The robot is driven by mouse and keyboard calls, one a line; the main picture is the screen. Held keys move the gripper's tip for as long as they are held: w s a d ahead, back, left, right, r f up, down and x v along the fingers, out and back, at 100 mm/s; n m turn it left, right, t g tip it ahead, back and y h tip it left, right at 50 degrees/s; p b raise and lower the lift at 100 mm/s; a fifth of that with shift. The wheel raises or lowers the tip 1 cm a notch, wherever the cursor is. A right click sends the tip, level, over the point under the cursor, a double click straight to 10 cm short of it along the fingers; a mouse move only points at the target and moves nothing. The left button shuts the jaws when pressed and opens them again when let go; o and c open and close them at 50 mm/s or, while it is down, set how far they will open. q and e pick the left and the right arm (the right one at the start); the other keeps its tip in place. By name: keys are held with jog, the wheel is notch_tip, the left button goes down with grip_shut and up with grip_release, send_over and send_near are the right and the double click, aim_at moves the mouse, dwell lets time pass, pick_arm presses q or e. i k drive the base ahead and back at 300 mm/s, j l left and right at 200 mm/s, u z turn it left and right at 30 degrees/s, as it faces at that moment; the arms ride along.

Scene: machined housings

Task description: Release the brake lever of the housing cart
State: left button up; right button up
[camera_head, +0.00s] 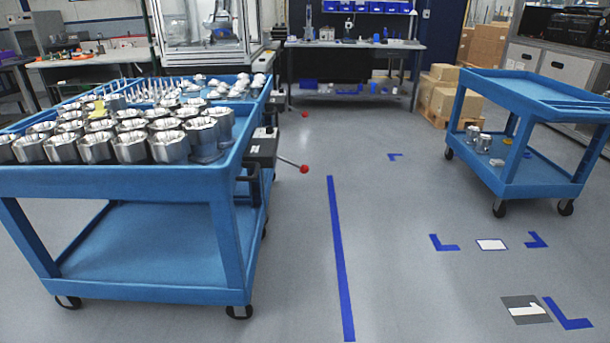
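The housing cart (230,172) is a blue two-shelf cart at the left. Its top tray holds many silver machined housings (168,146). A brake lever (291,163), a thin metal rod with a red ball knob (304,169), sticks out to the right from a dark bracket (262,148) on the cart's right side. The lever slopes slightly down toward the knob. Neither of my grippers is in view.
A second blue cart (522,190) at the right carries a few parts on its lower shelf. Another blue tray (262,97) with parts stands behind the housing cart. Blue floor tape (340,255) marks the open grey floor. A workbench (350,45) and cardboard boxes (445,95) are at the back.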

aim_at(304, 169)
jog(key=i+j, duration=0.75)
jog(key=i, duration=0.15)
jog(key=i+j, duration=0.8)
jog(key=l, duration=0.1)
jog(key=k+z, duration=0.05)
